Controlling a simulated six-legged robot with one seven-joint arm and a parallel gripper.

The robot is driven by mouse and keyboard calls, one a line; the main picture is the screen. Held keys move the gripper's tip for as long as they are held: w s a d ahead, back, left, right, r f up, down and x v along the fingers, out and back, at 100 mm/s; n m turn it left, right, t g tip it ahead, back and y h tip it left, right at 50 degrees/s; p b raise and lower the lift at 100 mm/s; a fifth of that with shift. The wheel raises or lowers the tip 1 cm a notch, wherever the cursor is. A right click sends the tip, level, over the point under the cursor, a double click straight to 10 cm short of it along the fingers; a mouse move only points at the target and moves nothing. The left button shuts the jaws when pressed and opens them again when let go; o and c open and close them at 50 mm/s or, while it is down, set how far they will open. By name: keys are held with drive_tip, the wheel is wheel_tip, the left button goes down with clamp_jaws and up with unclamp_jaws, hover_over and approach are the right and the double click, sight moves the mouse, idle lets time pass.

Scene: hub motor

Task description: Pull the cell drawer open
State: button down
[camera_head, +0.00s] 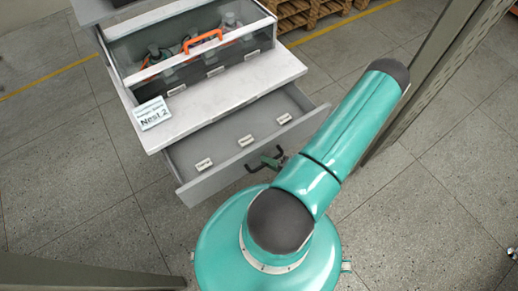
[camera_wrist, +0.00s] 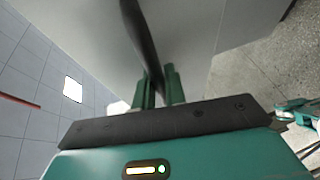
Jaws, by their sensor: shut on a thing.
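The grey cell drawer (camera_head: 213,186) stands pulled out from under the white worktop in the head view. Its inside shows and looks empty, with small labelled tags in a row. A dark bar handle (camera_head: 252,168) is on its front panel. My gripper (camera_head: 270,160) is at the handle, with its green fingers on the bar. In the wrist view, the dark handle (camera_wrist: 139,35) runs down between the two green fingers of my gripper (camera_wrist: 159,88), which is shut on it. My arm hides the right part of the drawer front.
A "Nest 2" card (camera_head: 152,113) is at the worktop's left corner. A grey post (camera_head: 420,85) stands to the right. The floor left of the drawer is clear.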

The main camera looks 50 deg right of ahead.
drive_tip(key=shift+s+a, duration=0.2)
drive_tip(key=shift+s, duration=0.5)
drive_tip(key=shift+s+a, duration=0.15)
drive_tip(key=shift+s, duration=0.55)
drive_tip(key=c, duration=1.7)
unclamp_jaws()
drive_tip(key=shift+c, duration=0.2)
drive_tip(key=v, duration=1.3)
drive_tip(key=shift+s, duration=0.45)
